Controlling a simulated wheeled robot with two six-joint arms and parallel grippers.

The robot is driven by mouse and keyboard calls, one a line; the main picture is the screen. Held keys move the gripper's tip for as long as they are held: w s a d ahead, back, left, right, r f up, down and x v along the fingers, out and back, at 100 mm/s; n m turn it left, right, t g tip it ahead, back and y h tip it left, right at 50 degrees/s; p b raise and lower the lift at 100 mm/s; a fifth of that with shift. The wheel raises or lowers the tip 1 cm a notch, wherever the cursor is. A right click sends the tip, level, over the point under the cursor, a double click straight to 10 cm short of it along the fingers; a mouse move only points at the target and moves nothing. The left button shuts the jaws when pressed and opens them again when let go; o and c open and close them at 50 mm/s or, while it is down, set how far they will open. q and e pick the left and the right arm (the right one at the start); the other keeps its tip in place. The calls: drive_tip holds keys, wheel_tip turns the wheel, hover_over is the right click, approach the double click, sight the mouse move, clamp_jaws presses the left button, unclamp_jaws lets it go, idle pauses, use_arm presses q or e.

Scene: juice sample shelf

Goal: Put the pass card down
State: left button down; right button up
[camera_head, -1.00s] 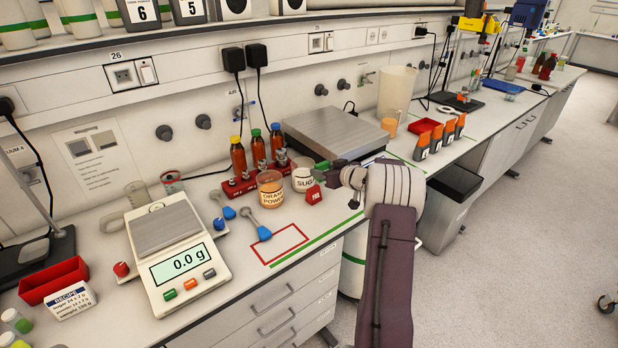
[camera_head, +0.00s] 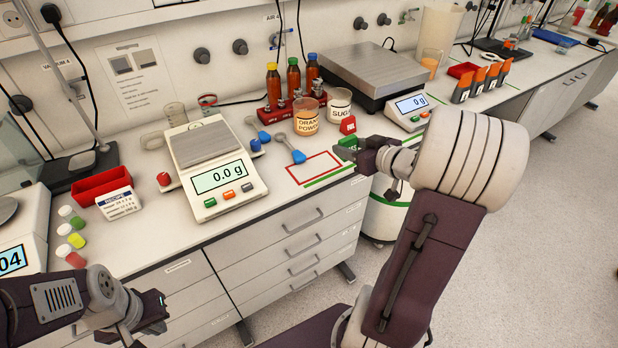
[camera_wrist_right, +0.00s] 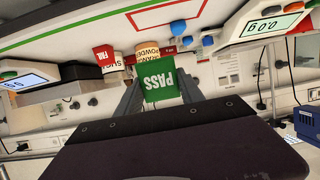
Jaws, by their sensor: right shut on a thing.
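The green pass card (camera_head: 347,147) is in my right gripper (camera_head: 361,154), above the bench near its front edge. In the right wrist view the card (camera_wrist_right: 163,83) shows "PASS" upside down, between the two fingers. A red outlined rectangle (camera_head: 338,166) and a green line (camera_head: 330,179) are on the bench just left of the card. The red fail card (camera_head: 348,125) stands behind the gripper. My left gripper (camera_head: 155,308) is low at the left, in front of the drawers; its jaw opening is unclear.
Orange powder (camera_head: 306,118) and sugar (camera_head: 339,106) jars stand behind the rectangle, with blue-handled scoops (camera_head: 298,156) at its left. A scale (camera_head: 213,170) reading 0.0 g is farther left. A bottle rack (camera_head: 287,110) and a larger scale (camera_head: 368,70) are behind.

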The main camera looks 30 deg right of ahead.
drive_tip(key=shift+s+d+r, duration=0.2)
drive_tip(key=shift+d+r, duration=0.1)
drive_tip(key=shift+r, duration=0.05)
drive_tip(key=shift+d+r, duration=0.1)
drive_tip(key=shift+d, duration=0.35)
drive_tip(key=b, duration=0.6)
hover_over(315, 168)
drive_tip(key=f, duration=0.7)
drive_tip(key=shift+s+d, duration=0.2)
drive_tip(key=shift+s, duration=0.05)
drive_tip(key=shift+w+a, duration=0.2)
drive_tip(key=shift+w, duration=0.1)
wheel_tip(315, 168, down, 4)
drive_tip(key=shift+f+b, duration=0.2)
drive_tip(key=shift+b, duration=0.75)
drive_tip(key=shift+r, duration=0.1)
drive_tip(key=shift+s, duration=0.1)
drive_tip(key=o, duration=1.3)
drive_tip(key=shift+o, duration=0.2)
